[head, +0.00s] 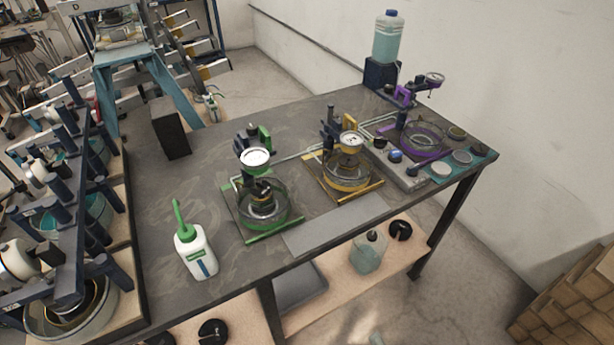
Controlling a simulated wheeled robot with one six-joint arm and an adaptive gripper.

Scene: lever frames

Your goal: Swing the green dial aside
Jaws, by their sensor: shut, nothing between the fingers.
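The green lever frame (229,208) stands on the dark table, left of the yellow one. Its dial (255,157) has a round white face and sits beside a green bracket (264,138) at the back of the frame. The dial is above and behind a round clear dish (281,212) with a dark stacked piece (262,190) in it. From this view I cannot tell whether the dial overhangs the dish. My gripper is not in view.
A yellow frame (352,190) and a purple frame (425,140) stand to the right. A white bottle with a green spout (195,256) stands front left of the green frame. A black box (170,134) stands behind left. The table between them is clear.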

